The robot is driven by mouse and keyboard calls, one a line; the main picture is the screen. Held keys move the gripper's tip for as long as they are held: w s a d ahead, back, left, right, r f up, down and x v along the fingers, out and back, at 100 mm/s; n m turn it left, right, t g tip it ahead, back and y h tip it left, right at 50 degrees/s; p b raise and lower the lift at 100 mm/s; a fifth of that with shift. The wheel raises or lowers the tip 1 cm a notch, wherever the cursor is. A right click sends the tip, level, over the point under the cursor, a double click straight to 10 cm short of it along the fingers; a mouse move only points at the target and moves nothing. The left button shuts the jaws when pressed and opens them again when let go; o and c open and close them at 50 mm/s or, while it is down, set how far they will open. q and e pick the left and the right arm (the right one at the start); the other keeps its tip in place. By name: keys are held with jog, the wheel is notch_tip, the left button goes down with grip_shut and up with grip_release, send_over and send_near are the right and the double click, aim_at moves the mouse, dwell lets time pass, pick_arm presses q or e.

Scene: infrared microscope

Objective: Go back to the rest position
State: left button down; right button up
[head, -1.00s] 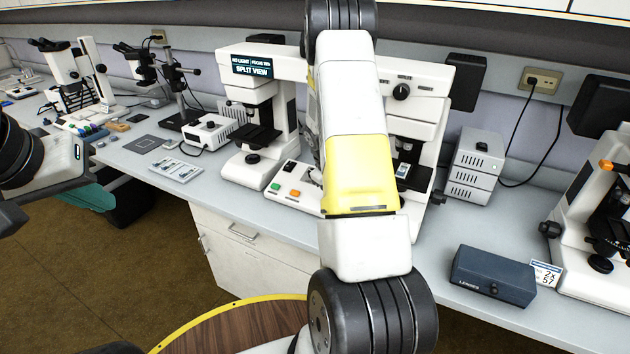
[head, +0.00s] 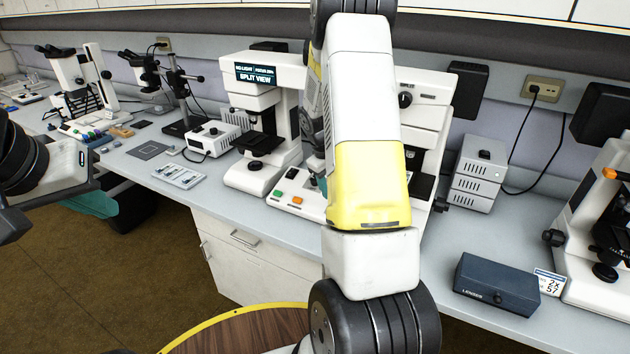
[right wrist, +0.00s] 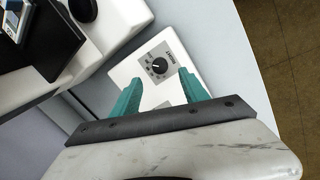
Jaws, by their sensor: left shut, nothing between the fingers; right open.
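My right arm (head: 372,185) crosses the middle of the head view in front of the infrared microscope (head: 262,170). The microscope's screen (head: 256,74) reads "SPLIT VIEW". My right gripper (right wrist: 160,90) shows in the right wrist view with its two teal fingers apart and nothing between them. Beyond the fingers is a white panel with a black knob (right wrist: 159,66); I cannot tell whether they touch it. In the head view the right gripper is mostly hidden behind the arm. My left gripper (head: 97,203) is shut and empty, low at the left beside the bench front.
A white control base (head: 290,199) with green and orange buttons stands at the microscope's front. To the right are a grey stacked box (head: 480,173), a dark blue case (head: 497,284) and another microscope (head: 600,225). A slide tray (head: 178,176) lies left. The floor before the bench is clear.

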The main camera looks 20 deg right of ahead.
jog(key=shift+r, duration=0.2)
dwell(0.3)
jog(key=s+a+r+m+t+y, duration=0.1)
jog(key=s+a+r, duration=0.35)
jog(key=r, duration=0.45)
jog(key=s+a+r+m+t+y, duration=0.1)
jog(key=s+a+r+t, duration=0.1)
jog(key=s+a+r, duration=0.45)
jog(key=s+a+r+t+y, duration=0.1)
jog(key=s+a+r, duration=0.3)
jog(key=s, duration=0.3)
jog(key=s+a+r+m+t+y, duration=0.1)
jog(key=s+a+r+y, duration=0.1)
jog(key=s+a+r, duration=0.3)
jog(key=shift+s+r, duration=0.45)
jog(key=shift+s, duration=0.65)
